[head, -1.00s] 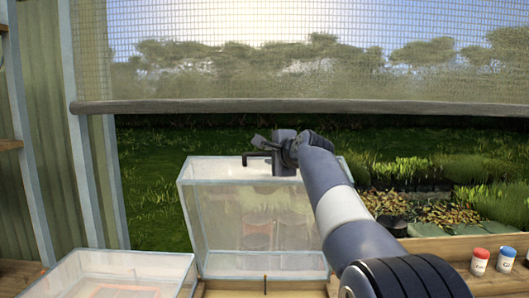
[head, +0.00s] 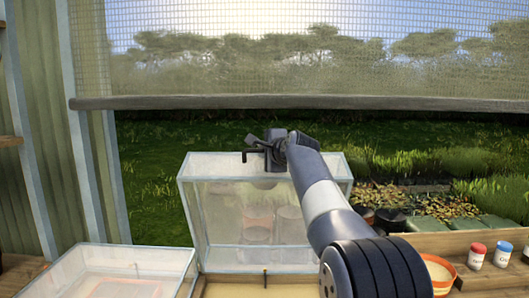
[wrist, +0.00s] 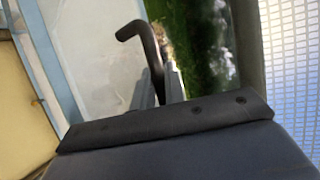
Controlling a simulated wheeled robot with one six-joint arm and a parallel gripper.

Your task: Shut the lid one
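A clear lid (head: 225,215) with pale edges stands raised, nearly upright, behind an open box (head: 232,289) with a tan inside, in the head view. A dark handle (head: 244,156) sits at the lid's top edge. My gripper (head: 268,154) is at that top edge, beside the handle's visible end. In the wrist view, the dark, bent handle (wrist: 150,45) runs down between my gripper's two grey fingers (wrist: 160,90). The fingers sit close on both sides of it and look shut on it. The exact contact is partly hidden.
A second clear-topped box (head: 115,265) stands at the left, apart from the raised lid. Small jars (head: 477,255) and an orange-rimmed pot (head: 438,272) are at the right. A mesh blind (head: 300,60) with a bottom bar hangs above my gripper, over the grass outside.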

